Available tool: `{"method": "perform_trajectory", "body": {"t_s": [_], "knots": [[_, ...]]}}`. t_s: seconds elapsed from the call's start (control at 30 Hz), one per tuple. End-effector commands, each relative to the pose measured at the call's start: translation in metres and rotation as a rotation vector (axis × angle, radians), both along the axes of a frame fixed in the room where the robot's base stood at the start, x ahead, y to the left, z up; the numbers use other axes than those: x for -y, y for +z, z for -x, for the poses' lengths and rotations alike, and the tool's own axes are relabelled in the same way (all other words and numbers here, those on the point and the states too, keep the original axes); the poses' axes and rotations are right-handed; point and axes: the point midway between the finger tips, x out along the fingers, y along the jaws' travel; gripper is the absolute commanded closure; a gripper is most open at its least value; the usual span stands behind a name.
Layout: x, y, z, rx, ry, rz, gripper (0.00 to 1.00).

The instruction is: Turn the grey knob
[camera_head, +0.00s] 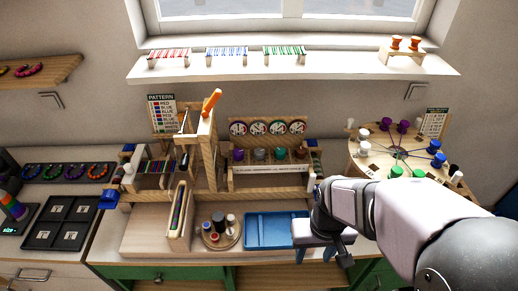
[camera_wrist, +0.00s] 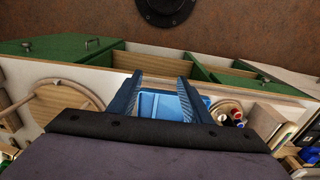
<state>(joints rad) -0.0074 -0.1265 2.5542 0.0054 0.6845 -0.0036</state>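The grey knob (camera_head: 259,154) is second from the left in a row of knobs on a wooden rack, below round dials. A purple knob (camera_head: 238,155) is to its left, a teal knob (camera_head: 280,154) and a brown knob (camera_head: 300,154) to its right. My gripper (camera_head: 343,258) is to the right and in front of the rack, near the blue tray, well apart from the grey knob. In the wrist view my gripper (camera_wrist: 160,79) has its two fingers spread with nothing between them. The grey knob cannot be made out in the wrist view.
The blue tray (camera_head: 275,243) lies in front of the rack, with a round board of small cylinders (camera_head: 221,246) to its left. A wooden frame with an orange handle (camera_head: 211,102) stands left of the rack. A round peg board (camera_head: 358,155) is at the right.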

Motion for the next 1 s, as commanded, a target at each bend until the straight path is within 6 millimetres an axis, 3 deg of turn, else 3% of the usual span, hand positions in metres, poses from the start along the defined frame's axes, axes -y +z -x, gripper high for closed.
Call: {"method": "perform_trajectory", "body": {"t_s": [0.17,0.4,0.6,0.8,1.0], "knots": [[-0.015,-0.018,-0.046,0.141,0.031,-0.021,0.53],[-0.055,-0.034,-0.155,0.51,0.088,-0.06,0.53],[-0.09,-0.023,-0.237,0.848,0.111,-0.073,0.53],[-0.114,-0.002,-0.288,1.149,0.113,-0.061,0.53],[-0.115,-0.005,-0.314,1.371,0.083,-0.053,0.53]]}}
